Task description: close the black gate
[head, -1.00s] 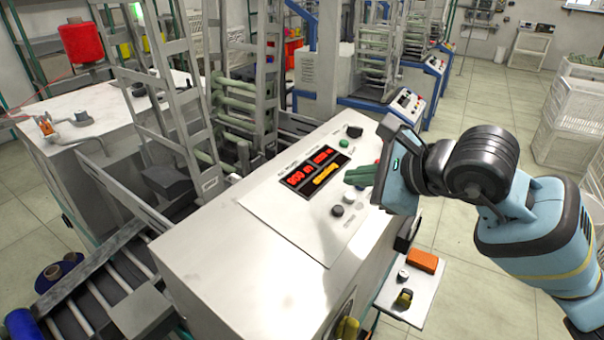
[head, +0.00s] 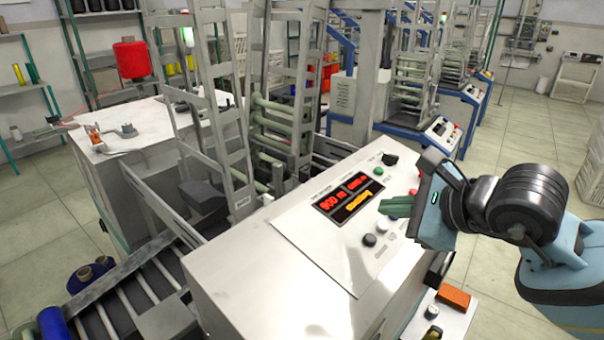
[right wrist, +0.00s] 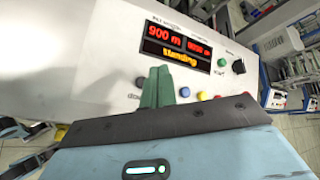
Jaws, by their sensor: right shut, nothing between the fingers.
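No part is clearly recognisable as a black gate. A dark grey block (head: 205,196) sits at the foot of the grey ladder-like frame (head: 212,110) on the winding machine; I cannot tell whether it is the gate. My right gripper (head: 397,206) has green fingers, shut and empty, over the machine's white control panel (head: 315,250). In the right wrist view the fingers (right wrist: 157,88) are together just below the lit display (right wrist: 178,45); whether they touch the panel is unclear. My left gripper is not in view.
A roller conveyor (head: 120,290) runs at the lower left, with blue bobbins (head: 88,273) beside it. A red bobbin (head: 132,60) stands at the back left. An orange box (head: 454,298) sits below the panel's right side. Open floor lies to the right.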

